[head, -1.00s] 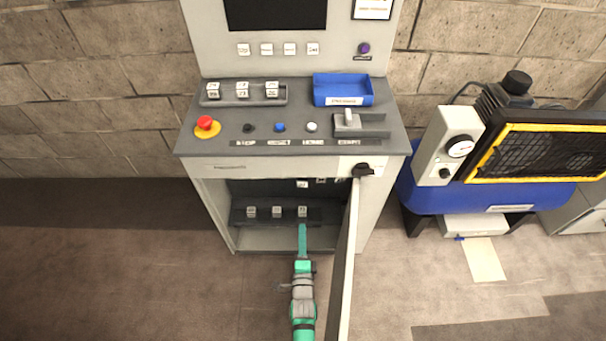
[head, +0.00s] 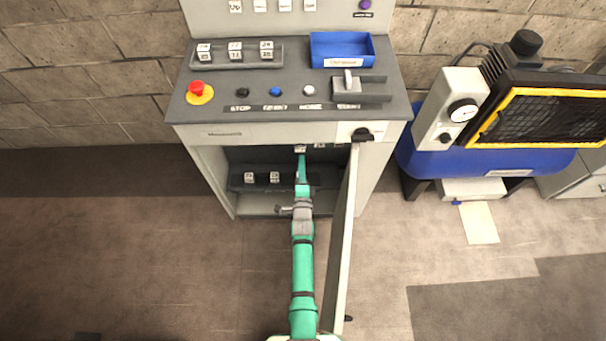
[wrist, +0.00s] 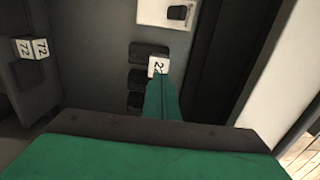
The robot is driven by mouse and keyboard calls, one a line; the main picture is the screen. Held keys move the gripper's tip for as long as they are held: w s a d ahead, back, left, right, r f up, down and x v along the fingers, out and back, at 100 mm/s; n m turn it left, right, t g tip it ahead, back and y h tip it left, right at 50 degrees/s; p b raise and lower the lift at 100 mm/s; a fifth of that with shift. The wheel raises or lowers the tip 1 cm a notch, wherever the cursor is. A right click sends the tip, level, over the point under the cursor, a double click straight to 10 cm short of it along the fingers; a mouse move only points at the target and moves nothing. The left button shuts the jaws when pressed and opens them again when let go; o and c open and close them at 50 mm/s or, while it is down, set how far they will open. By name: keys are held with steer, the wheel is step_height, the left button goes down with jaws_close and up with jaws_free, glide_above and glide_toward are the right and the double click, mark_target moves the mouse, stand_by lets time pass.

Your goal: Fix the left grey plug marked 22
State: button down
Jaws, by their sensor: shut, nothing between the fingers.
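A small light-faced plug (wrist: 156,66), its mark partly covered but starting with a 2, sits at the end of a row of dark sockets in the wrist view. In the head view it shows as a pale block (head: 300,149) high inside the open cabinet. My gripper (wrist: 160,82) is shut and empty, its tips at the plug's face; I cannot tell whether they touch it. My green gripper also shows reaching into the cabinet in the head view (head: 301,160).
A lower rack holds light blocks (head: 249,177), one marked 72 (wrist: 33,48); my arm covers part of this rack. The open cabinet door (head: 345,240) stands close to the right of my arm. A compressor (head: 480,130) stands farther right.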

mark_target(299, 149)
steer(key=shift+w+a, duration=0.2)
steer(key=shift+w, duration=0.3)
steer(key=shift+w+a, duration=0.2)
steer(key=shift+w, duration=0.7)
steer(key=shift+w+d, duration=0.15)
steer(key=shift+w, duration=1.15)
steer(key=shift+w+r, duration=0.15)
steer(key=shift+w, duration=0.15)
steer(key=shift+s, duration=0.1)
